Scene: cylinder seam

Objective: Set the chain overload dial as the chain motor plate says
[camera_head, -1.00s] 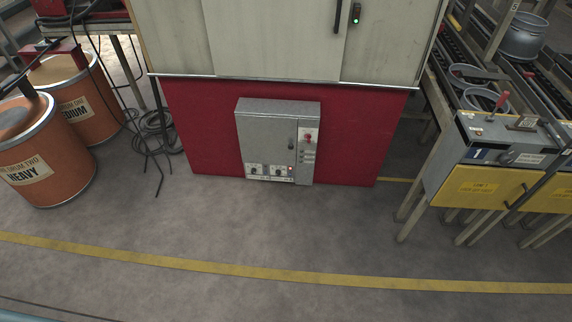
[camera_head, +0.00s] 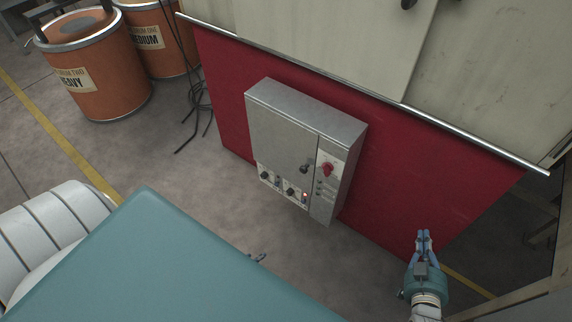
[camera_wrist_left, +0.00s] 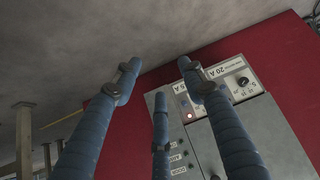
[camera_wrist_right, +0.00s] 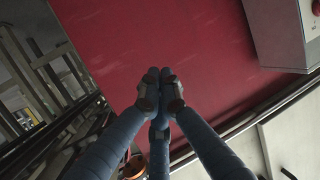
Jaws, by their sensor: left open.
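A grey control box (camera_head: 280,128) is fixed to the red panel. Its lower edge carries a left dial (camera_head: 264,175) and a right dial (camera_head: 290,191), both black. I cannot tell which is the chain overload dial. My right gripper (camera_head: 424,234) is shut and empty, right of the box.
A red knob (camera_head: 327,169) and a black handle (camera_head: 304,168) stick out of the box front. A lit lamp (camera_head: 305,197) is at its lower right. Orange drums (camera_head: 100,80) stand at the upper left, with loose black cables near the panel.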

